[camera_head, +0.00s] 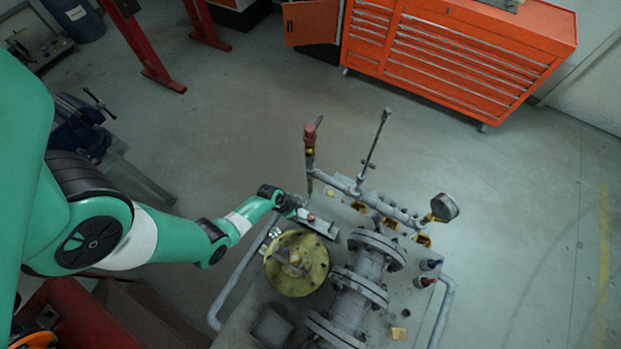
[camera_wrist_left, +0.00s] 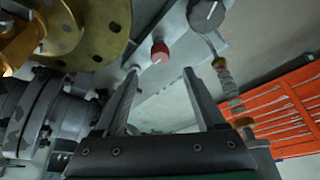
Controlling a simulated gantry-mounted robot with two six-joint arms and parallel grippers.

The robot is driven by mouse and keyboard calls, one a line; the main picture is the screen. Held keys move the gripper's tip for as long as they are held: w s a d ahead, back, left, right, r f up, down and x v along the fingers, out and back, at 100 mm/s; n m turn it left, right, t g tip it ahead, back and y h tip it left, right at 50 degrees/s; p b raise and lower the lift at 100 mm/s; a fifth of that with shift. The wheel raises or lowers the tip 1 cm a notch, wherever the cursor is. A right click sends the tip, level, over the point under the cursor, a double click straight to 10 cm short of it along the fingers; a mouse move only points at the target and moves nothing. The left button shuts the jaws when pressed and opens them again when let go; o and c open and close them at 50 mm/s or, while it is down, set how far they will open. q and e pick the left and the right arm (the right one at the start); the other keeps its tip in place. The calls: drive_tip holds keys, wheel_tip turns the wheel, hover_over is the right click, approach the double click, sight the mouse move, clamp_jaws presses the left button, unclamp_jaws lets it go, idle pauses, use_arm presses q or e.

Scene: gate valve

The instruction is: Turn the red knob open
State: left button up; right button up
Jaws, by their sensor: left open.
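The small red knob (camera_wrist_left: 160,53) sits on a grey panel in the left wrist view, just beyond my fingertips and roughly centred between them. In the head view the red knob (camera_head: 311,217) shows as a small red spot at the end of my left arm. My left gripper (camera_wrist_left: 160,74) is open, with one finger on each side of the knob's line and nothing between them. I see no clear contact with the knob. In the head view the left gripper (camera_head: 299,211) is small and its fingers are hard to make out. My right gripper is not in view.
A grey dial-like knob (camera_wrist_left: 207,13) is close to the red knob's right. A yellow round flange (camera_head: 297,263) and thick flanged pipes (camera_head: 350,291) stand nearby. An upright pipe with a red top (camera_head: 310,140) rises behind. An orange tool cabinet (camera_head: 455,50) stands farther back, with open floor before it.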

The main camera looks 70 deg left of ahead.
sight(311, 216)
use_arm(q)
drive_tip(key=b+x, duration=0.4)
drive_tip(key=x, duration=0.4)
drive_tip(key=shift+w, duration=0.1)
clamp_jaws()
